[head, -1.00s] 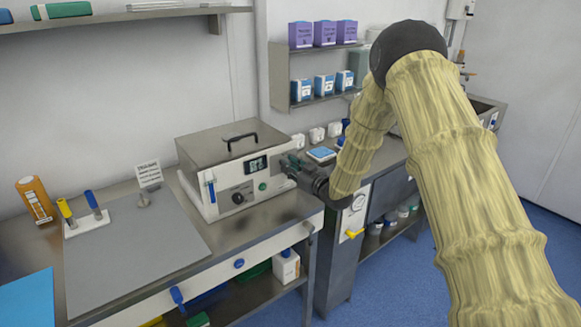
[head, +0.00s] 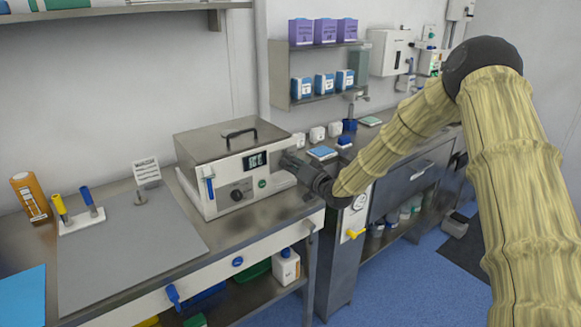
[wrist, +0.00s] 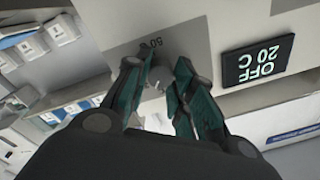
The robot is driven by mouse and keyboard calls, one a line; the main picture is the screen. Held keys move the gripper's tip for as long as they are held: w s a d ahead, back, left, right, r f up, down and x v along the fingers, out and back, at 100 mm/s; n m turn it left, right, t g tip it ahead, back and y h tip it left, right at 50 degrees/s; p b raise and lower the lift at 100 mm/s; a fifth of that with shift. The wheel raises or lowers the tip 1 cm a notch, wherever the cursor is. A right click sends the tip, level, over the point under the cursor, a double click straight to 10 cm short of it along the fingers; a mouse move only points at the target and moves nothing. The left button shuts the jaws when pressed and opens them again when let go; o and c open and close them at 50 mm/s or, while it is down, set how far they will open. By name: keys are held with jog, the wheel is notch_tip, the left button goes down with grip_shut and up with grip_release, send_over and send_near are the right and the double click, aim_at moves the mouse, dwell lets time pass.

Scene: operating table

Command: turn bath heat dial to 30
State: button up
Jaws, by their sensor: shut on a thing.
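The bath (head: 216,150) is a metal-lidded box with a pale front panel on the bench. Its small dark display (head: 255,161) reads OFF 20 C, upside down in the wrist view (wrist: 258,61). My gripper (head: 287,163) is at the right end of the front panel, right of the display.
A black knob (head: 237,194), a green button (head: 262,183) and a blue-handled lever (head: 210,187) are on the same front panel. A grey mat (head: 130,235) lies left of the bath. White containers (head: 317,134) stand behind my wrist.

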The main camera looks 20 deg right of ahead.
jog(key=shift+d+m+b, duration=0.1)
jog(key=shift+m+b, duration=0.35)
jog(key=shift+m, duration=0.85)
jog(key=o, duration=1)
jog(key=shift+o, duration=0.2)
jog(key=shift+s, duration=0.1)
jog(key=v, duration=1.2)
jog(key=shift+f, duration=0.15)
